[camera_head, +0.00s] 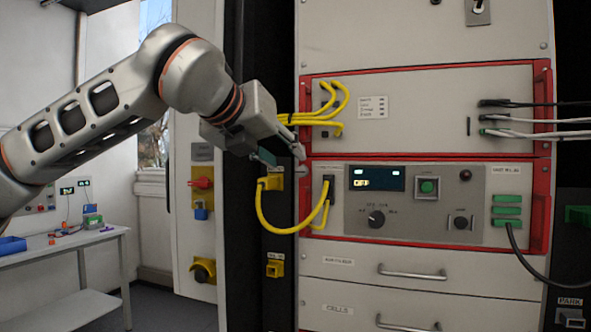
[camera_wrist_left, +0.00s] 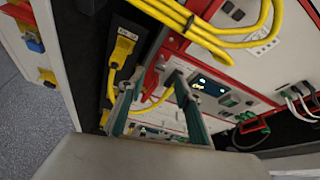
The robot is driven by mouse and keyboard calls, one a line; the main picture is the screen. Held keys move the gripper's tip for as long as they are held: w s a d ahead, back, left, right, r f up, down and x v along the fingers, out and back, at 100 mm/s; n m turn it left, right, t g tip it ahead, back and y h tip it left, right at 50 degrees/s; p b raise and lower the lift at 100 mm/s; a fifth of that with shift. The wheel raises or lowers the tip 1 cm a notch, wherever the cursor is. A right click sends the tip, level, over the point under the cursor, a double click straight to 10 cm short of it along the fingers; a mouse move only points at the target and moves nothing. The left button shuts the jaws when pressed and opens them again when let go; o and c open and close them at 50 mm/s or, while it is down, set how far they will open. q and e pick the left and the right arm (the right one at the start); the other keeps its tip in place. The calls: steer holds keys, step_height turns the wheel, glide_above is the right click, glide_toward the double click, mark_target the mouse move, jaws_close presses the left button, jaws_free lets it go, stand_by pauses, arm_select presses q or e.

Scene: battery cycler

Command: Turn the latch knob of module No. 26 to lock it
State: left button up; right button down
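The lower red-framed module (camera_head: 480,185) has a lit display (camera_head: 377,179) reading "OFF", a black rotary knob (camera_head: 376,219) and a second dark knob (camera_head: 461,222). Its labels are too small to read surely, so I cannot confirm No. 26 or which knob is the latch. A small silver round part (camera_head: 303,172) sits at its left edge, partly hidden. My left gripper (camera_head: 284,155) is just left of that edge, fingers apart. In the left wrist view the open fingers (camera_wrist_left: 157,78) straddle the red edge with nothing clearly held. My right gripper is out of view.
Yellow cables (camera_head: 325,118) hang from the upper module close above my left gripper. Another yellow cable (camera_head: 275,225) loops below it from a yellow socket (camera_head: 272,183). Drawers with handles (camera_head: 411,274) lie below. A table (camera_head: 60,247) stands at far left.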

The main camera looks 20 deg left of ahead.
mark_target(300, 170)
arm_select(q)
steer(key=p+x, duration=0.1)
steer(key=x, duration=0.6)
steer(key=shift+w+d+f, duration=0.1)
steer(key=shift+w, duration=0.05)
jaws_close()
